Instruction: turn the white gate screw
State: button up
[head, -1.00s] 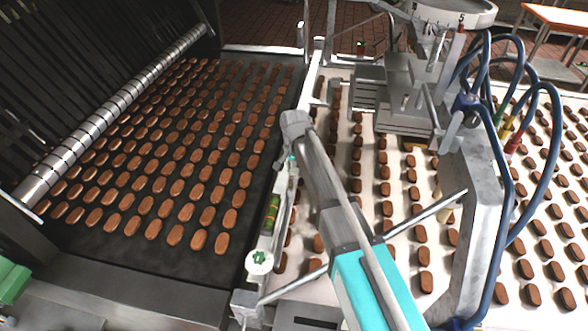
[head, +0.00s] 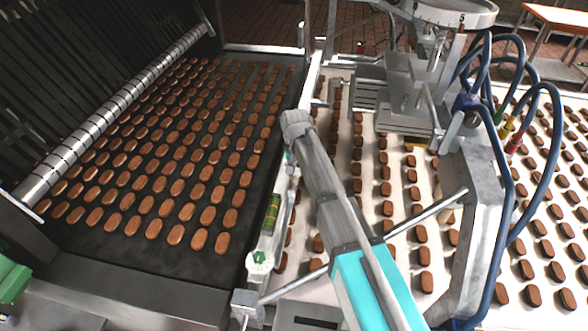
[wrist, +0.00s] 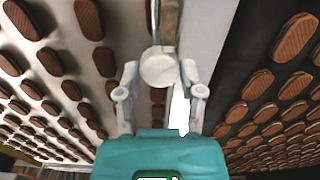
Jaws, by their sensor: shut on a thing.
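The white gate screw (wrist: 158,72) shows in the wrist view as a round white head at the end of a metal bar. My gripper (wrist: 160,66) has its two pale fingers on either side of this head and is shut on it. The turquoise gripper body is below it in the picture. In the head view my arm reaches up from the bottom to the rail between the two belts. There the arm hides the fingers and the gripped screw.
A dark belt (head: 95,248) with rows of brown biscuits lies left of the rail, a white belt (head: 370,95) with more to its right. A metal depositor frame with blue hoses (head: 507,180) stands close right.

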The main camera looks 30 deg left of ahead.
jog(key=o, duration=1.2)
jog(key=shift+c, duration=0.2)
notch_tip(320, 180, up, 9)
jog(key=p, duration=0.9)
jog(key=shift+r+p, duration=0.3)
jog(key=shift+r, duration=0.15)
